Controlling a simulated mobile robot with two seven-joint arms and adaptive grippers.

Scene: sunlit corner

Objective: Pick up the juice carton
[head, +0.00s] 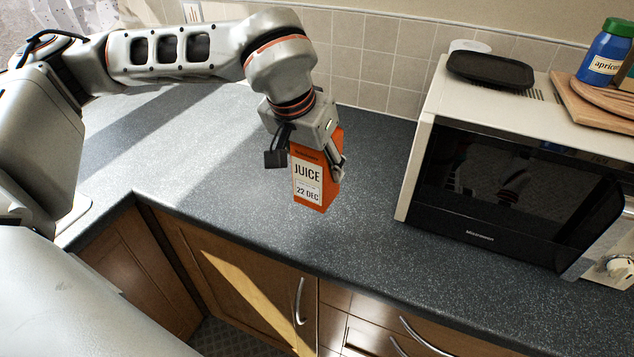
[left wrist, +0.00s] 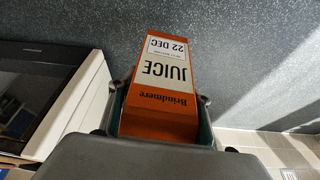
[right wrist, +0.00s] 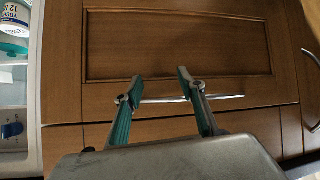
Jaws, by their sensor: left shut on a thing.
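The orange juice carton (head: 309,186) is upright over the dark worktop, left of the microwave, with a white label reading JUICE and 22 DEC. My left gripper (head: 312,150) is shut on it from above, with fingers at its sides. The left wrist view shows the carton (left wrist: 165,88) between the fingers. I cannot tell whether its base touches the worktop. My right gripper (right wrist: 160,88) shows only in the right wrist view, open and empty, in front of a wooden cupboard front (right wrist: 180,45).
A microwave (head: 490,190) stands right of the carton, with a dark tray (head: 491,68), a wooden board (head: 575,110) and a blue apricot jar (head: 606,52) on top. A tiled wall (head: 370,55) is behind. The worktop (head: 220,150) left of the carton is clear.

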